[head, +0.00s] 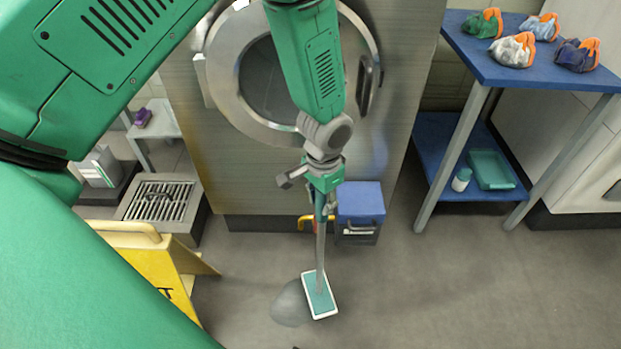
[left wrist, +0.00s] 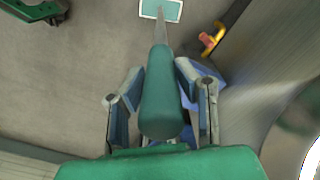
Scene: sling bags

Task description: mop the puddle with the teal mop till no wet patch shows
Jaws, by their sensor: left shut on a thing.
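The teal mop has a flat white-edged head (head: 319,296) that rests on the grey floor. Its handle rises to my left gripper (head: 322,186), which is shut on it. In the left wrist view, the teal handle grip (left wrist: 163,95) sits between the two fingers of my left gripper (left wrist: 163,98), with the mop head (left wrist: 160,9) at the top edge. The puddle (head: 288,304) is a darker wet patch just left of the mop head, which seems to cover its right edge. My right gripper is not in view.
A yellow wet-floor sign (head: 150,262) stands left of the puddle. A blue-lidded box (head: 360,203) sits behind the mop, before the large steel washer (head: 404,110). A blue table (head: 480,60) holding several sling bags stands at right. The floor at right is clear.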

